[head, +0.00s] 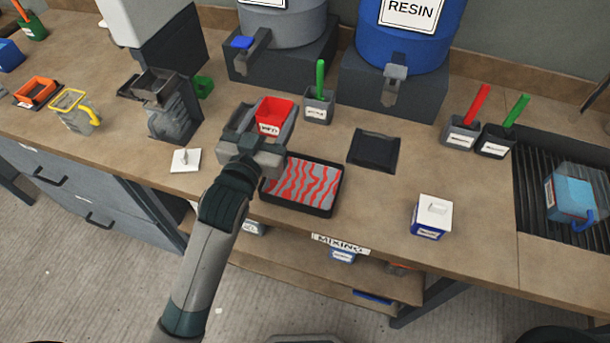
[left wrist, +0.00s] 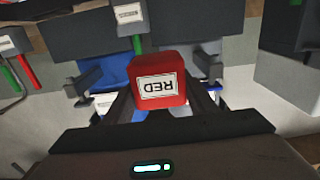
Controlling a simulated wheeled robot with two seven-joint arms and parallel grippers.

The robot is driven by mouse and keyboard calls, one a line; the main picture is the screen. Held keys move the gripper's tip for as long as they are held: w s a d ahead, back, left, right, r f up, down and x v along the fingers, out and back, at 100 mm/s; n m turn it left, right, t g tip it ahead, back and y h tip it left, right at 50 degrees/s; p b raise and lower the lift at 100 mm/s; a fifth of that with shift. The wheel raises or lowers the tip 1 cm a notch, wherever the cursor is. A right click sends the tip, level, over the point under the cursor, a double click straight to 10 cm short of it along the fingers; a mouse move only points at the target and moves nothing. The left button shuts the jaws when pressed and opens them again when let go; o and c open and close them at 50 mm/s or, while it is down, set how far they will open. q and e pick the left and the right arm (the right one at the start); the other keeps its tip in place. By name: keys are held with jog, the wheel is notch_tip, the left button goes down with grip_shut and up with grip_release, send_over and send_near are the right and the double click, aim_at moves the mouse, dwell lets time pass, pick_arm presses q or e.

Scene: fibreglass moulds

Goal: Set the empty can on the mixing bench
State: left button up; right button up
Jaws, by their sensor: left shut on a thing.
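My left gripper (head: 260,138) is shut on a red, square can (head: 274,114) with a white label. In the left wrist view the can (left wrist: 158,80) sits between the two fingers, and its label reads RED upside down. In the head view the can appears above the bench behind the tray; whether it touches the top I cannot tell. The can's top looks open, but its contents are unclear. The mixing bench (head: 380,208) is the brown worktop with a MIXING sign on its front edge. My right gripper is not in view.
A black tray with red and grey wavy stripes (head: 325,205) lies below the gripper. Behind stand a green-handled pot (head: 319,105) and the blue resin drum (head: 408,35). A dark square pad (head: 373,150) and a white-lidded blue box (head: 430,217) are to the right, with bare worktop between.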

pick_arm(q)
jog(key=shift+a, duration=0.1)
jog(key=shift+a+f, duration=0.2)
jog(key=shift+a, duration=0.05)
jog(key=a+f+p, duration=0.1)
jog(key=a+f, duration=0.1)
jog(key=a, duration=0.1)
jog(key=s+a+f+p, duration=0.1)
jog(key=a+f, duration=0.1)
jog(key=a, duration=0.1)
jog(key=s+a+f, duration=0.1)
jog(key=a+f, duration=0.1)
jog(key=a, duration=0.2)
jog(key=shift+s+p, duration=0.2)
jog(key=shift+p, duration=0.2)
jog(key=shift+a+f, duration=0.3)
jog(key=shift+a, duration=0.1)
jog(key=shift+f, duration=0.1)
